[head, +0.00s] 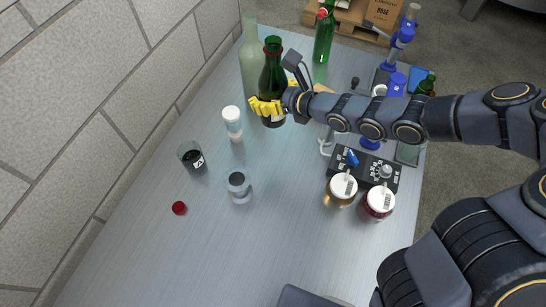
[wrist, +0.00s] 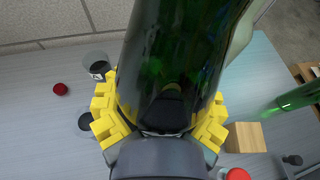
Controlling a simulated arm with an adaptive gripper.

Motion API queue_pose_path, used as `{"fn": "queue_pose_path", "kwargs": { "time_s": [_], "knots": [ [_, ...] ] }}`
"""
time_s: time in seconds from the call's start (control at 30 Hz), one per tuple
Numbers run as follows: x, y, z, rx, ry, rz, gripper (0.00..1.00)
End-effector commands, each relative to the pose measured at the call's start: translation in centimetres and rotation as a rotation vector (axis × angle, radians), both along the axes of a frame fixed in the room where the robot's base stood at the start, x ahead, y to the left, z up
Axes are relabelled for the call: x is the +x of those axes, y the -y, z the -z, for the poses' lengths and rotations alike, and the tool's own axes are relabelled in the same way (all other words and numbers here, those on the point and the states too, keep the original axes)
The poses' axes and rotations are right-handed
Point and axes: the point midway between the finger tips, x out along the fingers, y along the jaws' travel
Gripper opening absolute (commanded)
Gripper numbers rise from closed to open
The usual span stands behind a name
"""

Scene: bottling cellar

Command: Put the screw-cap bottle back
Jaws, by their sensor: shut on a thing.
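A white-capped jar (head: 232,122), a dark glass (head: 191,158), a clear glass (head: 239,187) and a red cap (head: 179,208) stand left. Two lidded jars (head: 341,190) and a black panel (head: 385,168) are right. A wooden block (wrist: 246,137) lies near the gripper.

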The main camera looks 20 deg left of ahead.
Motion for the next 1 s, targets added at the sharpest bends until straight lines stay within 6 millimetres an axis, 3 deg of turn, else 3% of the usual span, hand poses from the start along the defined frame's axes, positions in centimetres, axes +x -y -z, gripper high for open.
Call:
{"fn": "queue_pose_path", "kwargs": {
  "time_s": [0.5,1.0],
  "knots": [
    [-0.1,0.0,8.5,-0.003,-0.006,0.000,0.18],
    [0.0,0.0,13.9,-0.003,-0.002,-0.001,0.18]
  ]
}}
